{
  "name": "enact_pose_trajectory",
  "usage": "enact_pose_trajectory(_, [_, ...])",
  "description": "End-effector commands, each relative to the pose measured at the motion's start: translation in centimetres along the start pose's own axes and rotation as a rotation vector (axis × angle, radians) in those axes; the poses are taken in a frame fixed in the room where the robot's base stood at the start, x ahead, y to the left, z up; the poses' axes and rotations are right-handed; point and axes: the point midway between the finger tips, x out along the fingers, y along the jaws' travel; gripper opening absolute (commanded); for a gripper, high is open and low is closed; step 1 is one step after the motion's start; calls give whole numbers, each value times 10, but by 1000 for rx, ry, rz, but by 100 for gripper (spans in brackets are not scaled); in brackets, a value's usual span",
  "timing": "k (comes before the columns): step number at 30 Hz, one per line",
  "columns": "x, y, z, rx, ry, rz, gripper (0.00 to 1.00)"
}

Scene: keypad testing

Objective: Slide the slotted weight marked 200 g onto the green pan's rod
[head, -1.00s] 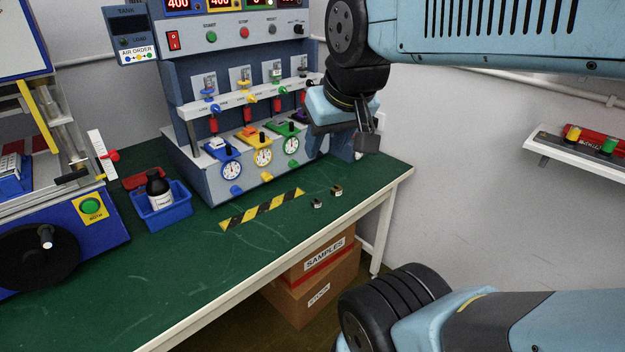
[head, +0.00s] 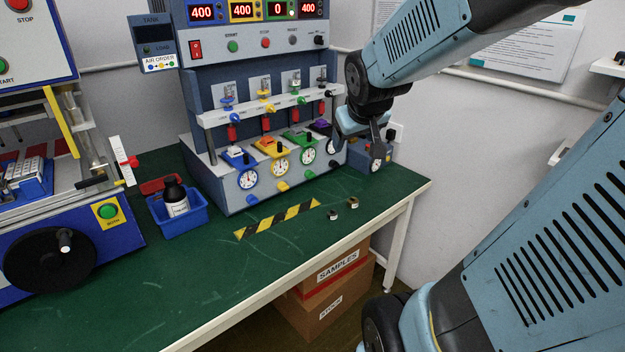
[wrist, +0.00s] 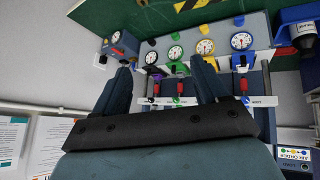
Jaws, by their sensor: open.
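Two small dark weights with pale labels, one (head: 333,215) nearer and one (head: 352,203) farther, lie apart on the green bench top, right of the striped strip. Their markings are too small to read, so I cannot tell which is 200 g. The green pan (head: 296,142) sits third from the left on the test station, with a dark upright rod (head: 308,135) at it. My gripper (head: 376,147) is open and empty, above the bench's back right, right of the station. In the wrist view my gripper's fingers (wrist: 160,88) are apart with nothing held between them.
The blue, yellow and purple pans share the station (head: 228,192). A blue box with a dial (head: 378,168) stands close by my gripper. A blue tray with a dark bottle (head: 178,205) is at left. The bench front (head: 270,270) is clear.

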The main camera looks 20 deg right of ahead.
Motion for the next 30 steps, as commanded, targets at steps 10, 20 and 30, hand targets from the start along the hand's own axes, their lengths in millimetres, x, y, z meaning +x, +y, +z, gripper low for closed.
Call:
enact_pose_trajectory(10, [107,45,-21,-98,95,49,73])
enact_pose_trajectory(20, [199,72,-13,-175,210,18,73])
enact_pose_trajectory(30, [278,85,25,-196,353,-72,73])
